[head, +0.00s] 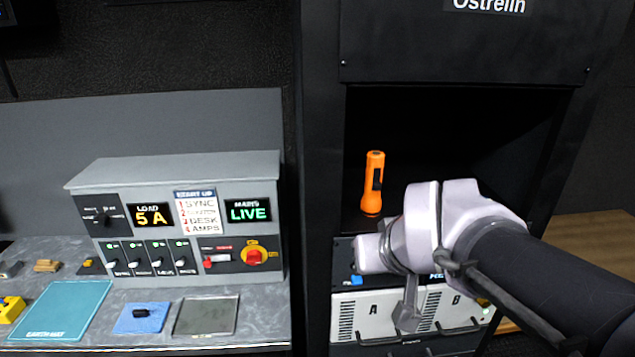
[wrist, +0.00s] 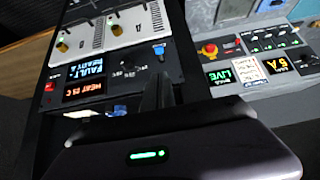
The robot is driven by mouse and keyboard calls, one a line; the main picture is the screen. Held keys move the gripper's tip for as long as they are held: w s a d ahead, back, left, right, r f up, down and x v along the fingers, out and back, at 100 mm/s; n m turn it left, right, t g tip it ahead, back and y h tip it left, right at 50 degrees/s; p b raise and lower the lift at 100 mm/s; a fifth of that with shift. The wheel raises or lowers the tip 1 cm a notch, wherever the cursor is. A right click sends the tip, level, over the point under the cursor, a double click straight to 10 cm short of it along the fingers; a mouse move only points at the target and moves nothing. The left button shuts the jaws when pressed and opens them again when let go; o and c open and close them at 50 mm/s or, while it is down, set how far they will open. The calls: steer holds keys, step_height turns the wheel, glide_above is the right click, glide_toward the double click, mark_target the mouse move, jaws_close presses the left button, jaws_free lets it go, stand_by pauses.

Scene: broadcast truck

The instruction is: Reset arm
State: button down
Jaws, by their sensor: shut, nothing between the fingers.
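My gripper (head: 406,318) hangs in front of the black rack, before the white modules marked A and B. It is shut and empty. My arm reaches in from the lower right in the head view. In the wrist view the dark gripper fingers (wrist: 158,92) show in front of the rack panel, and they touch nothing that I can make out.
An orange flashlight (head: 373,185) stands upright in the rack's open bay. A grey control box (head: 180,172) reading LOAD 5 A and MAINS LIVE sits on the bench at left.

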steer(key=s+a+f+m+g+y+b, duration=0.1)
steer(key=s+a+f+m+b, duration=0.1)
steer(key=s+f+b, duration=0.6)
steer(key=s+a+f+m+g+y+b, duration=0.1)
steer(key=s+a+f+m+b, duration=0.1)
steer(key=s+f+b, duration=0.6)
step_height(320, 180, down, 7)
steer(key=shift+s+f+b, duration=0.15)
steer(key=shift+s+b, duration=0.1)
steer(key=shift+b, duration=1)
